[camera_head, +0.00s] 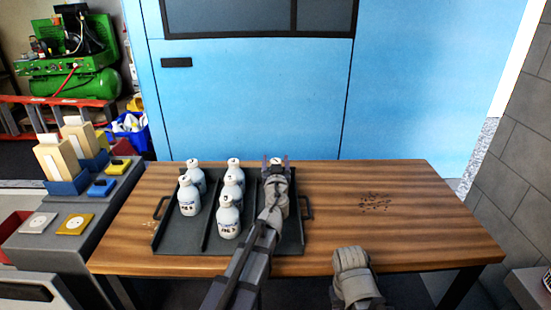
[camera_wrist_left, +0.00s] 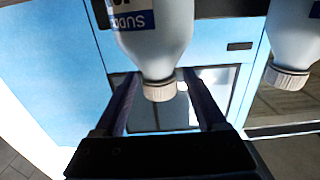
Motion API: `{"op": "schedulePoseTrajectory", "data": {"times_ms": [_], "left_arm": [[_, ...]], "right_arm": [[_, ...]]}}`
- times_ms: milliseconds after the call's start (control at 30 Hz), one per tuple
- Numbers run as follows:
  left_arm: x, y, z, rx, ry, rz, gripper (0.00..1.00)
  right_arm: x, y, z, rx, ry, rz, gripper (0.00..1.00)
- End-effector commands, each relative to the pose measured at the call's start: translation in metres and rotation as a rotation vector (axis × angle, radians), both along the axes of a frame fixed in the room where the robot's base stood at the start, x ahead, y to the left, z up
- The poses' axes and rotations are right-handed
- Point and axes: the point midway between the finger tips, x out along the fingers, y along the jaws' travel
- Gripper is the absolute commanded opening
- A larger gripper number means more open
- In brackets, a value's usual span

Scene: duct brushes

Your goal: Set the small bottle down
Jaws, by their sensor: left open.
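My left gripper (camera_head: 277,162) is over the right lane of the dark tray (camera_head: 270,243), with its fingers at the tray's far end. In the left wrist view, a small white bottle (camera_wrist_left: 158,58) with a ribbed cap and blue label is between the open fingers (camera_wrist_left: 160,92), which stand apart on either side of its neck. In the head view this bottle is mostly hidden by my left gripper. Its base is hidden, so contact with the tray cannot be seen. A grey part of my right arm shows at the table's front edge; its fingers cannot be made out.
Several similar white bottles (camera_head: 228,218) stand in the tray's left and middle lanes. The tray has a handle (camera_head: 307,207) on its right side. The wooden table (camera_head: 420,225) is clear to the right except for dark specks (camera_head: 375,203). A grey side bench (camera_head: 70,245) adjoins at left.

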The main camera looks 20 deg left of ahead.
Motion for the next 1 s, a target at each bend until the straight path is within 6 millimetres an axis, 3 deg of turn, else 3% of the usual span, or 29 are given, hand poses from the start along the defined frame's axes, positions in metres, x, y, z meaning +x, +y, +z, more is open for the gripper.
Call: {"op": "schedulePoseTrajectory", "data": {"times_ms": [33,400,533,1000], "left_arm": [[-0.014,-0.003,0.0,0.0,0.0,-0.001,0.73],[-0.083,-0.023,0.0,0.0,0.0,-0.002,0.73],[-0.092,-0.026,0.0,0.0,0.0,0.0,0.73],[-0.091,-0.026,0.0,0.0,0.0,0.0,0.73]], "right_arm": [[0.0,0.0,0.0,0.0,0.0,0.0,0.5],[0.0,0.0,0.0,0.0,0.0,0.0,0.5],[0.0,0.0,0.0,0.0,0.0,0.0,0.5],[0.0,0.0,0.0,0.0,0.0,0.0,0.5]]}}
